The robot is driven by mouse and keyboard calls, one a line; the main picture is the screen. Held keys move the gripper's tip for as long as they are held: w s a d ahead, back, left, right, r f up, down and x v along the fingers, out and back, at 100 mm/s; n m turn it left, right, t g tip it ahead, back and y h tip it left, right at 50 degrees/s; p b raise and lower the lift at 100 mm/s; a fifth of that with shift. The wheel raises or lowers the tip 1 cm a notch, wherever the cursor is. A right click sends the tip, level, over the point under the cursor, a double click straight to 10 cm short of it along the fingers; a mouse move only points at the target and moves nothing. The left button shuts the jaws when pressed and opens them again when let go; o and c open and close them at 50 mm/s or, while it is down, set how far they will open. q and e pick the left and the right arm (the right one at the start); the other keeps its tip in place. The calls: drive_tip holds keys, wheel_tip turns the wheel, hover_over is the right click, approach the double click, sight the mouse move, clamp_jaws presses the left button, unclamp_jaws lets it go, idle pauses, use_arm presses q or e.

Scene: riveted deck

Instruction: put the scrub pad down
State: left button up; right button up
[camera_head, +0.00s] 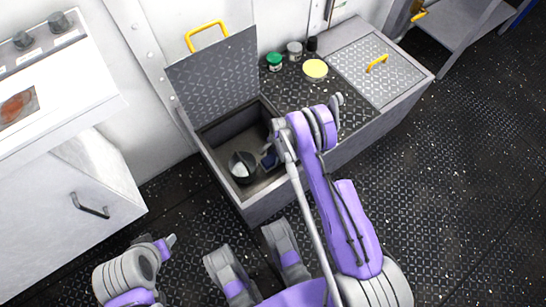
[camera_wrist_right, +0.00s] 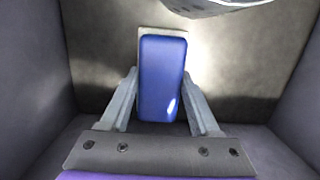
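The scrub pad (camera_wrist_right: 162,80) is a blue block with a pale layer showing at its far edge. It lies between the two fingers of my right gripper (camera_wrist_right: 160,72), whose tips meet its sides. My right arm hides part of the compartment's right side.
A dark round container (camera_head: 242,167) with something pale in it stands left of the pad. The raised lid (camera_head: 215,75) has a yellow handle. A green-lidded jar (camera_head: 274,61), a grey jar (camera_head: 294,49), a dark bottle and a yellow-topped tin (camera_head: 315,70) stand on the locker's top.

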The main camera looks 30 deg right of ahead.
drive_tip(key=o, duration=0.4)
wheel_tip(320, 180, up, 12)
drive_tip(key=d+p, duration=0.2)
drive_tip(key=p, duration=0.1)
wheel_tip(320, 180, up, 13)
drive_tip(key=n+t, duration=0.1)
drive_tip(key=n, duration=0.3)
hover_over(273, 161)
drive_tip(key=s+a+r+n+h, duration=0.1)
drive_tip(key=s+a+r+n, duration=0.3)
drive_tip(key=r, duration=0.5)
drive_tip(key=s+r+n+t, duration=0.1)
drive_tip(key=s+r+n, duration=0.1)
drive_tip(key=s, duration=0.4)
drive_tip(key=s+a+r+n+t, duration=0.1)
drive_tip(key=s+r+n, duration=0.2)
drive_tip(key=s, duration=0.3)
drive_tip(key=s+a+r+n+t, duration=0.1)
drive_tip(key=s+r+n, duration=0.1)
drive_tip(key=s, duration=0.4)
drive_tip(key=shift+s+r+n+t+h, duration=0.3)
drive_tip(key=shift+s+n+h, duration=0.1)
drive_tip(key=shift+n, duration=0.3)
